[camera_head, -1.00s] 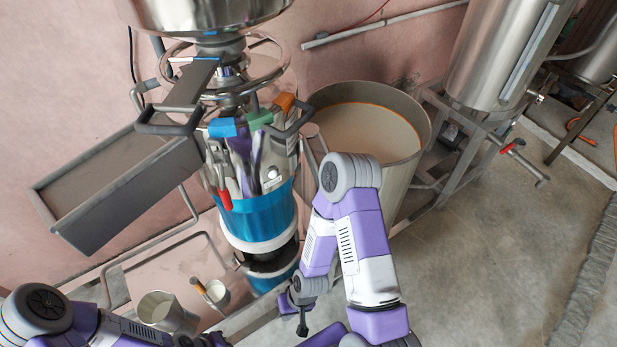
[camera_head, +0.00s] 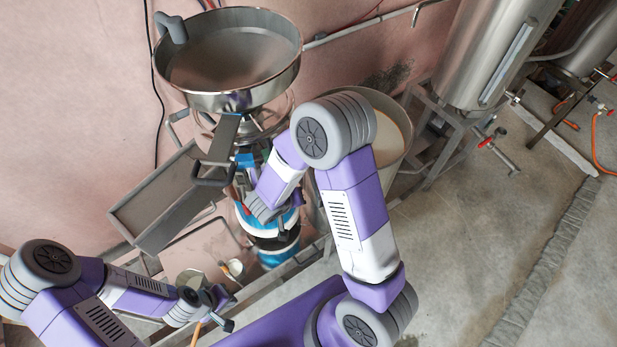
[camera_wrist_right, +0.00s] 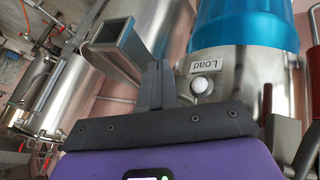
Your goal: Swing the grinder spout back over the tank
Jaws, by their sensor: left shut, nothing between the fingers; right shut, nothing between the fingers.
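The grinder (camera_head: 235,95) stands left of centre in the head view, with a wide steel hopper on top. Its grey spout (camera_head: 224,138) slopes down toward the grey trough (camera_head: 155,205) on the left, away from the tank. The round steel tank (camera_head: 398,112) stands to the right, partly behind my right arm. My left gripper (camera_head: 222,308) is shut and empty at lower left, away from the grinder. In the right wrist view my right gripper (camera_wrist_right: 155,82) is shut and empty, close to the grinder's blue-and-steel body (camera_wrist_right: 235,45).
A square-ended grey channel (camera_wrist_right: 112,42) appears beyond the right fingers; whether they touch is unclear. A large steel vessel (camera_head: 490,60) stands at right.

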